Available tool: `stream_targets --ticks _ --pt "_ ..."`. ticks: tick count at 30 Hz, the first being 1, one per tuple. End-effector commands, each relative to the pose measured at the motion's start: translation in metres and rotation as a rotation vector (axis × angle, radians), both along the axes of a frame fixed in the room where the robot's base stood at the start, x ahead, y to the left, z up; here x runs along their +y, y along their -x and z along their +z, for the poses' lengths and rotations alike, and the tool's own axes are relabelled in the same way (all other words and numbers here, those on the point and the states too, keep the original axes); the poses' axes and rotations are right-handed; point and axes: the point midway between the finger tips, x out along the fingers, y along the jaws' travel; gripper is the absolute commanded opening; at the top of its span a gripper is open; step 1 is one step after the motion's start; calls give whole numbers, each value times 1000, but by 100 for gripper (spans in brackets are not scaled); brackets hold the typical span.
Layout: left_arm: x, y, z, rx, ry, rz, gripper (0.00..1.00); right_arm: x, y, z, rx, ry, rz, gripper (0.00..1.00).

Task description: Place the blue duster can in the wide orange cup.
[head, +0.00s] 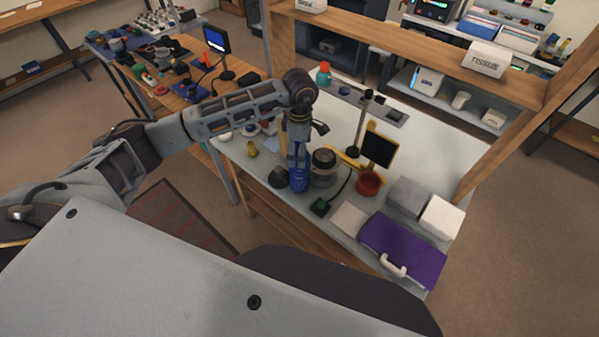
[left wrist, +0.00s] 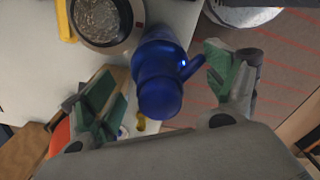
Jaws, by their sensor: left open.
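The blue duster can (head: 299,180) stands on the white workbench in the head view, near its front left edge. My left gripper (head: 298,142) points down right above the can. In the left wrist view its green-padded fingers (left wrist: 160,88) are open on either side of the can, with gaps to it. The wide orange cup (head: 369,184) stands on the bench to the right of the can and looks empty. My right gripper is not in view.
A round metal-topped jar (head: 323,167) stands right beside the can. A dark dome-shaped item (head: 278,178) is at its left. A black panel on a yellow stand (head: 378,150) rises behind the cup. A purple case (head: 402,250) and grey block (head: 408,195) lie right.

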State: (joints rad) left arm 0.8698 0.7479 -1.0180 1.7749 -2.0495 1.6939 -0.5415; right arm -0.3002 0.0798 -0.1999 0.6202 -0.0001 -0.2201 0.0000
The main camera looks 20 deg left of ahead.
Motion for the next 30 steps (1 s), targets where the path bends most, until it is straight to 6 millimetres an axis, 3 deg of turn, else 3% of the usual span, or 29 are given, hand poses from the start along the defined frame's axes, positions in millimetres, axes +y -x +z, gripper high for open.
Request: stream_targets --ticks 12,28,30 --pt "3 0 -37 2 -1 0 86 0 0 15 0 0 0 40" --pt "3 0 -40 0 -1 0 86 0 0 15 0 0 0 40" --pt "3 0 -40 0 -1 0 77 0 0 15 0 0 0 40"
